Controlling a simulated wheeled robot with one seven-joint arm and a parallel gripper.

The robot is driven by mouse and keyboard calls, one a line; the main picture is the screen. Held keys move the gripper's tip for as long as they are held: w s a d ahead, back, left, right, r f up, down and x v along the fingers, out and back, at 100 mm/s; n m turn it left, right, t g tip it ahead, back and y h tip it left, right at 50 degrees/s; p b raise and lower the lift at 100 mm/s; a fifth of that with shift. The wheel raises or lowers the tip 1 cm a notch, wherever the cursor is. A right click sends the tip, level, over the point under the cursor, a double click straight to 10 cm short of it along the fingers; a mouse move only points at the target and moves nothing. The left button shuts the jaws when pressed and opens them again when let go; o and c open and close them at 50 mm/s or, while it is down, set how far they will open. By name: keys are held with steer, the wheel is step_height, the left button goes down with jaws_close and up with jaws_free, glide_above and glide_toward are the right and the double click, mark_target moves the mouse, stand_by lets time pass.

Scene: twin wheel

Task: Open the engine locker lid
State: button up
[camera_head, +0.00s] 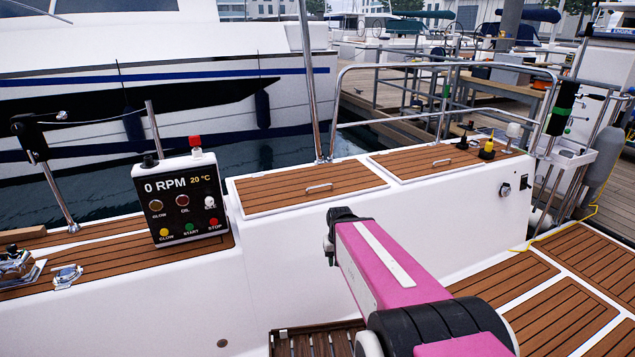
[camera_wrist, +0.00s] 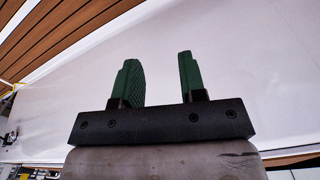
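Two closed teak-slatted lids lie on the white bench in the head view: a left lid (camera_head: 275,196) and a right lid (camera_head: 408,162). Each has a small metal handle, the left handle (camera_head: 319,188) and the right handle (camera_head: 441,162). I see no label telling which is the engine locker lid. My gripper (camera_wrist: 158,62) is open and empty in the wrist view, its green fingers apart in front of a plain white surface. In the head view my pink arm reaches to the bench front, below the lids; the fingers are hidden there.
An engine panel (camera_head: 182,198) with buttons stands left of the lids. A metal rail (camera_head: 445,66) runs behind the right lid. Black and yellow fittings (camera_head: 487,150) stand at the right lid's far corner. Teak deck (camera_head: 560,310) is clear at the lower right.

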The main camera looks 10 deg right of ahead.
steer(key=w+r+m+t, duration=0.1)
steer(key=w+r+m, duration=0.5)
steer(key=w, duration=0.5)
steer(key=w+r+m, duration=0.4)
steer(key=w+r, duration=0.4)
steer(key=w, duration=0.4)
steer(key=w+r+m+t, duration=0.1)
steer(key=w+r+m, duration=0.5)
steer(key=w, duration=0.5)
steer(key=shift+n+y, duration=0.3)
steer(key=shift+n, duration=0.2)
steer(key=f, duration=0.3)
steer(key=w+f, duration=0.1)
steer(key=f, duration=0.5)
steer(key=shift+w+a+f, duration=0.35)
steer(key=shift+a, duration=0.05)
jaws_close()
steer(key=shift+r, duration=0.1)
